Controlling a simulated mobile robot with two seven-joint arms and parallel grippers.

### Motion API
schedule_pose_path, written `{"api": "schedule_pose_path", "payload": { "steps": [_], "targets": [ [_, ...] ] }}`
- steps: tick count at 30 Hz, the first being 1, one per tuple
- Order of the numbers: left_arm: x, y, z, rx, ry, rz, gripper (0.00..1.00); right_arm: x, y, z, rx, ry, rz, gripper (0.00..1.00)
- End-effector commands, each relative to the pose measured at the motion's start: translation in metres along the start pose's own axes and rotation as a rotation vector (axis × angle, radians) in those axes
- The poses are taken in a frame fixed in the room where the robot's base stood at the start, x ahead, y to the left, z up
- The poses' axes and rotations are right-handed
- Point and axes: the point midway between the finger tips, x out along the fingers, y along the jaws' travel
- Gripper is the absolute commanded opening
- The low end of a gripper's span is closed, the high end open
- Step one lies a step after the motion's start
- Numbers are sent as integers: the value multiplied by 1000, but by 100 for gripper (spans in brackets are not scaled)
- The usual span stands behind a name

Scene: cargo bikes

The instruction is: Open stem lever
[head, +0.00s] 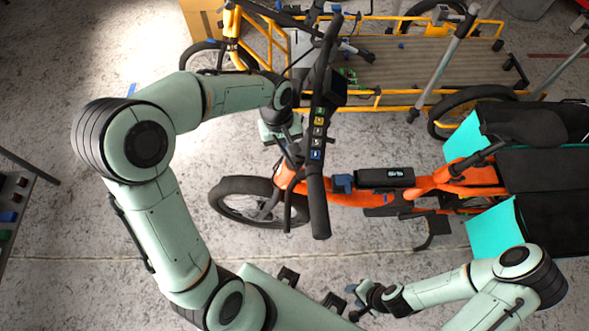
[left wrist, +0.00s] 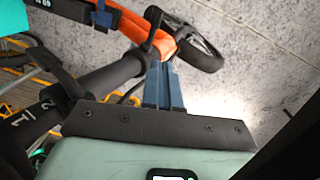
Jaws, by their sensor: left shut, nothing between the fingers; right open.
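The orange cargo bike (head: 440,185) stands below me, with its black handlebar (head: 318,205) running up the picture. My left gripper (left wrist: 162,64) is shut and empty in the left wrist view. Its blue fingers are close to a black part (left wrist: 153,28) on the orange frame, which may be the stem lever; I cannot tell if they touch. In the head view, the left wrist is beside the handlebar and its fingertips are hard to make out. My right gripper (head: 359,299) is open and empty, low in the head view, away from the stem.
A yellow cargo bike (head: 372,97) with a flat wooden deck stands at the back. Black and turquoise cargo covers (head: 495,228) lie at the right. A dark rack (head: 18,205) stands at the left edge.

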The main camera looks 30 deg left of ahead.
Motion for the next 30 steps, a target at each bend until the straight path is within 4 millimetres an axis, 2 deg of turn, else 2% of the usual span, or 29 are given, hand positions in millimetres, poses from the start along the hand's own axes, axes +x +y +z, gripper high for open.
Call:
{"api": "schedule_pose_path", "payload": {
  "steps": [1,6,12,18,30],
  "targets": [
    [14,-1,1,-1,-5,-4,0,2,1,1,1,-1,1,45],
    [50,-1,1,0,-4,-4,0,6,3,2,1,-4,1,45],
    [72,6,18,3,-2,-1,0,7,4,3,2,-5,2,45],
    [80,9,26,1,0,0,0,7,4,3,2,-5,2,45],
    [81,9,27,1,2,1,0,9,4,4,2,-6,2,45]
  ]
}}
